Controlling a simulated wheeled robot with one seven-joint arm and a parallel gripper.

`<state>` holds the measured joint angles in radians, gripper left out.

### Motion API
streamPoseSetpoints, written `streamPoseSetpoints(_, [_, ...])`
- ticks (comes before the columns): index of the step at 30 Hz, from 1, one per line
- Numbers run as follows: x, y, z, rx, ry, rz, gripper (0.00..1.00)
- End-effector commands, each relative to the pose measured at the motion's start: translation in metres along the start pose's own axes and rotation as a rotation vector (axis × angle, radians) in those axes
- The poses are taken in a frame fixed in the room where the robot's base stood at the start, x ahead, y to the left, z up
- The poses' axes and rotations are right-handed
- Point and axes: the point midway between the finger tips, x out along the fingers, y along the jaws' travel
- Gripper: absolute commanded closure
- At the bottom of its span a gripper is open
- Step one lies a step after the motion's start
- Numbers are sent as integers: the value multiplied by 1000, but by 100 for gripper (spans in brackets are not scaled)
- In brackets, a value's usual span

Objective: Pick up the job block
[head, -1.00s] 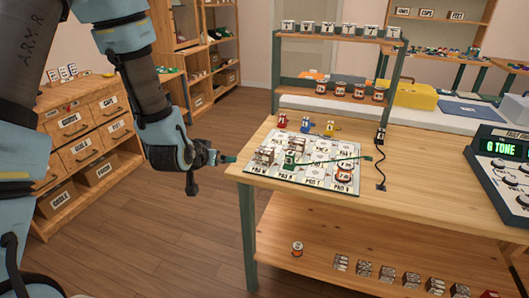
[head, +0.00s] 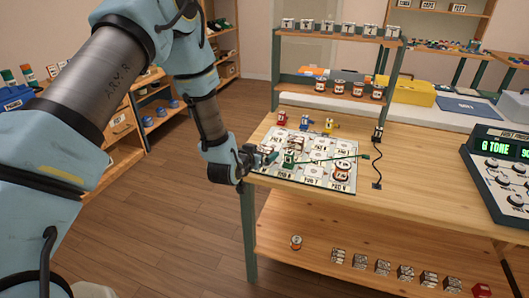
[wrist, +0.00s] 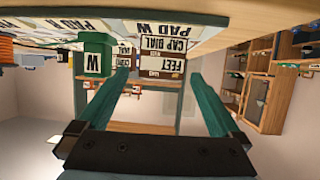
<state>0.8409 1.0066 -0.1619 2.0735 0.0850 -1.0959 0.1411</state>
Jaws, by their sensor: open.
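A brown block with white labels reading "FEET" and "CAP DIAL" (wrist: 160,62) appears upside down in the wrist view, ahead of and between my fingertips. No label reading "job" is legible, so I cannot confirm it is the job block. My gripper (wrist: 160,80) is open and empty, with one teal finger on each side. In the head view my gripper (head: 258,161) is at the left front edge of the pad board (head: 343,186), and hides part of the blocks there. A green block marked W (wrist: 94,62) stands beside the brown block; it also shows in the head view (head: 289,158).
A green stick (head: 335,159) crosses the board, and a black cable (head: 377,170) lies to its right. Small red, blue and yellow pieces (head: 306,122) stand behind. A rack with cans (head: 340,88) is at the back. The control console (head: 500,160) is at right.

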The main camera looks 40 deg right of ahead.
Motion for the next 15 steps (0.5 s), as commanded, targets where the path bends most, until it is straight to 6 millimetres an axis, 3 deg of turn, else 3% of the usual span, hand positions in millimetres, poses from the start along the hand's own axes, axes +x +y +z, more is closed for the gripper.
streamPoseSetpoints(6, [26,0,-1,0,0,1,0])
streamPoseSetpoints(15, [31,-1,0,0,0,0,0])
